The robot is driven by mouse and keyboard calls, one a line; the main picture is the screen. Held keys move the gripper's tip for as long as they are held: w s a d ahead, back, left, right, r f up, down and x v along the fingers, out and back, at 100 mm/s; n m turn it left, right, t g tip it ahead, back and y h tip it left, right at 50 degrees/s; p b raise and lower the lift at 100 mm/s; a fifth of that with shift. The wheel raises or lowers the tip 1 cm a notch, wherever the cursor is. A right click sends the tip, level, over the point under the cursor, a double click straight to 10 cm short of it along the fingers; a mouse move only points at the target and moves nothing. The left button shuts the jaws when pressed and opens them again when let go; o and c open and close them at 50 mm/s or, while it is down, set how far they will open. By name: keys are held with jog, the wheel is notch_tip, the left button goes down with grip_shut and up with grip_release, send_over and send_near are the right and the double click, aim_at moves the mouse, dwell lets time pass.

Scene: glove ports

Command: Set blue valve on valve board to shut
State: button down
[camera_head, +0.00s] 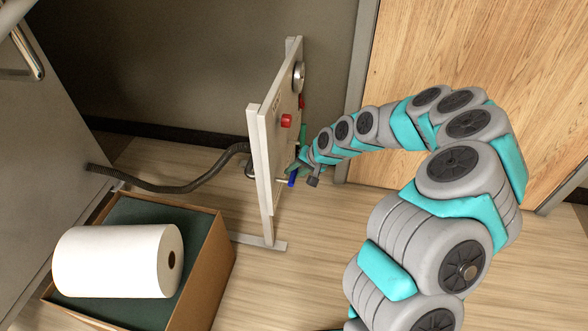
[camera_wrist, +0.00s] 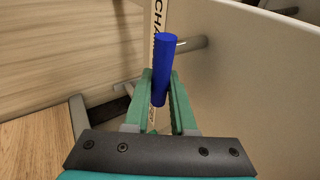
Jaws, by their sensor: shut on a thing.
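The valve board (camera_head: 262,165) is a pale upright panel on a stand, seen nearly edge-on in the head view. It also fills the right of the wrist view (camera_wrist: 265,100). The blue valve handle (camera_head: 292,178) is low on the board's right face. In the wrist view the blue handle (camera_wrist: 163,65) is a cylinder on a metal stem (camera_wrist: 192,43) coming from the board. My gripper (camera_wrist: 160,100) has its green fingers on both sides of the handle's near end, shut on it. In the head view my gripper (camera_head: 302,168) is beside the board, partly hidden by the handle and wrist.
Red parts (camera_head: 286,121) and a round gauge (camera_head: 298,76) sit higher on the board. A dark hose (camera_head: 190,185) runs from its back to a grey cabinet. A box (camera_head: 215,265) with a white roll (camera_head: 115,260) stands left. Floor right of the board's foot is clear.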

jog(key=shift+w, duration=0.1)
jog(key=c, duration=0.8)
grip_release()
jog(key=shift+o, duration=0.2)
jog(key=v, duration=0.7)
jog(key=shift+d+r, duration=0.25)
jog(key=shift+r, duration=0.05)
jog(key=s+a+r+n+g, duration=0.1)
jog(key=s+a+r+n, duration=0.1)
jog(key=s+r, duration=0.45)
jog(key=s+d+r+g+h, duration=0.1)
jog(key=s+d+r+h, duration=0.1)
jog(key=s, duration=0.9)
jog(key=s+d+r+n+g+h, duration=0.1)
jog(key=s+d+r+g, duration=0.1)
jog(key=s, duration=0.9)
jog(key=s+d+r+n+g+h, duration=0.1)
jog(key=s+d, duration=0.3)
jog(key=s, duration=0.7)
jog(key=shift+s+d+r+g+h, duration=0.3)
jog(key=shift+r+g+h, duration=0.2)
jog(key=shift+r+h, duration=0.35)
